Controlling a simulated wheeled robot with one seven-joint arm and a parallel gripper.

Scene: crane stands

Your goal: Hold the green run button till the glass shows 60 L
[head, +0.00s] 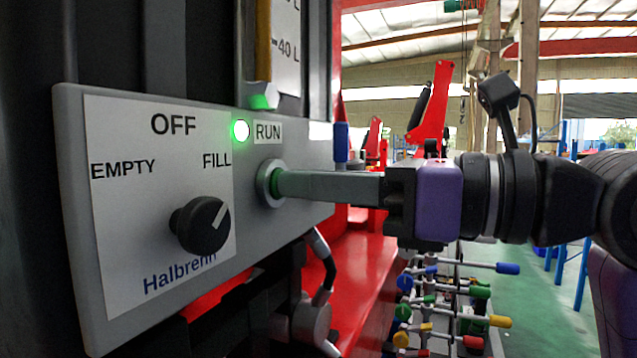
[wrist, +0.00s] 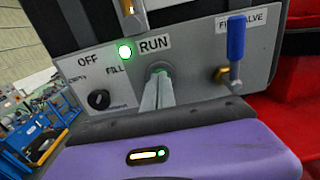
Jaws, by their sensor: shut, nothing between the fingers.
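The green run button (head: 272,183) sits in a round metal collar on the grey panel, mostly hidden by my fingertips. My gripper (head: 280,184) is shut and empty, its tips against the button; a green glow shows at the tips. In the wrist view, my gripper (wrist: 157,88) reaches the same collar (wrist: 158,68). The green lamp (head: 240,130) beside the RUN label is lit. The glass (head: 263,40) above shows amber along its visible part beside a scale (head: 286,50) marked 40 L. The picture cuts off higher marks, and I cannot see the liquid's top.
The black selector knob (head: 203,225) has its white line towards FILL. A blue-handled valve (wrist: 236,45) stands upright right of the button, close to my gripper. Coloured levers (head: 455,300) lie below my wrist. Red machine frame stands behind; open green floor lies at right.

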